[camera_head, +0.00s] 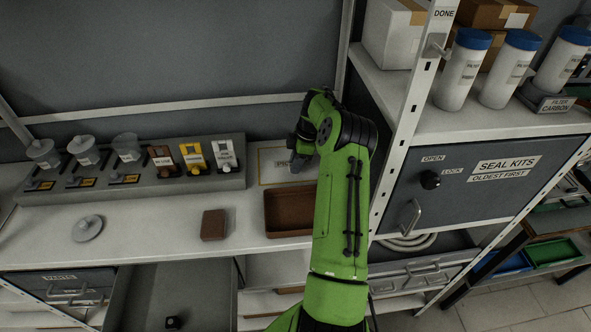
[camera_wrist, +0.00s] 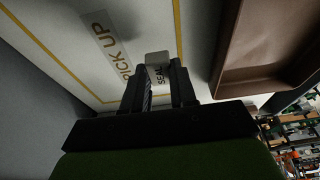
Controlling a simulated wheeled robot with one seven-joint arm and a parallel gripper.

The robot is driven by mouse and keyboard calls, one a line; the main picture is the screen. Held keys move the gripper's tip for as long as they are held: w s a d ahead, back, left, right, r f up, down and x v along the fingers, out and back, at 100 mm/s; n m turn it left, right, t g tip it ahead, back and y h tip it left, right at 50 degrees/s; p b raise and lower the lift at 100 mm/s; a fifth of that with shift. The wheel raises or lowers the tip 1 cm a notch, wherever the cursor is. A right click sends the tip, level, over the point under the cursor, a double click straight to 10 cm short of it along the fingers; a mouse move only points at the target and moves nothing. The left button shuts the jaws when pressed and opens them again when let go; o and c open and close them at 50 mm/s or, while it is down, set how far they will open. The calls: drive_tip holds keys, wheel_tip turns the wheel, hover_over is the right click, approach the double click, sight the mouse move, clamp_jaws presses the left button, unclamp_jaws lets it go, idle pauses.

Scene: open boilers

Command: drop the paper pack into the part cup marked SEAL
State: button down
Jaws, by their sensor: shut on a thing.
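My gripper (camera_wrist: 160,88) is shut on a small pale paper pack (camera_wrist: 158,66), which reads SEAL, in the wrist view. It is over the pick-up area (camera_wrist: 140,20), a pale mat with a yellow outline and the words PICK UP; I cannot tell whether the pack touches it. In the head view my gripper (camera_head: 294,161) is at the right end of the grey rack, and the pack is not clear there. Three clear cups stand at the rack's left: left cup (camera_head: 42,153), middle cup (camera_head: 85,155) and right cup (camera_head: 127,152). The right one looks lidless. Their labels are too small to read.
A round knobbed lid (camera_head: 88,228) and a brown block (camera_head: 214,225) lie on the bench. A brown tray (camera_head: 290,233) is beside my arm. Several coloured switches (camera_head: 193,157) sit on the grey rack (camera_head: 225,178) between cups and gripper. A shelf post (camera_head: 410,120) stands right.

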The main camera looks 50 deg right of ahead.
wheel_tip(320, 180, up, 7)
drive_tip(key=shift+r, duration=0.2)
drive_tip(key=shift+a+f, duration=0.1)
idle(0.4)
